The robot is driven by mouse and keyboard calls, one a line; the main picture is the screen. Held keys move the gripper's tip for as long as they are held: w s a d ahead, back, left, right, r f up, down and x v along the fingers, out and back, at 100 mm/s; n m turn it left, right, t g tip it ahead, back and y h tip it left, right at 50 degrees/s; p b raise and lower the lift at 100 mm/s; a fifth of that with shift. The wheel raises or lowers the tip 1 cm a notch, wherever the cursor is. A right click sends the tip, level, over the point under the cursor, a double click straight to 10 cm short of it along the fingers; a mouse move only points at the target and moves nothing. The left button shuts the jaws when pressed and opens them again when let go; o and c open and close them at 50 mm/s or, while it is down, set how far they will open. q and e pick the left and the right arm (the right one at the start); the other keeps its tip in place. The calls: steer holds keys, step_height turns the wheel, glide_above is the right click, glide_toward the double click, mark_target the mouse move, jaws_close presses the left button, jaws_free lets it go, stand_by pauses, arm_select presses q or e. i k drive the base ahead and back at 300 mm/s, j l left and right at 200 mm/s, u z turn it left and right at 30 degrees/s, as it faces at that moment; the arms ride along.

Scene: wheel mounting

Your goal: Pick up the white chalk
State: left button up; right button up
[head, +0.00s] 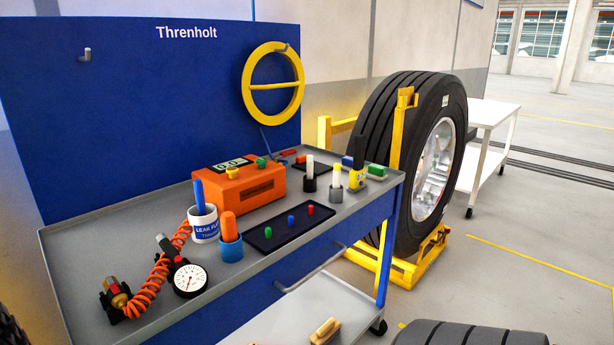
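The white chalk (310,163) appears to be the white stick standing upright in a small dark holder (309,184) on the grey top of the blue cart. Its lower part is hidden inside the holder. A pale yellow stick (336,173) stands just to its right in a grey holder (335,193). Neither of my grippers is in the head view.
A black tray (268,241) with small coloured pieces lies in front of the chalk. An orange box (249,186) is left of it, and a yellow-and-black item (357,182) right. A large tyre (394,112) in a yellow stand is beyond the cart's right end.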

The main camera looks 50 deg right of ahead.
mark_target(310, 162)
steer(key=z, duration=1.7)
steer(key=l+u, duration=0.2)
steer(key=u, duration=0.15)
steer(key=i+l+u, duration=0.1)
steer(key=u, duration=0.25)
steer(key=l+u, duration=0.35)
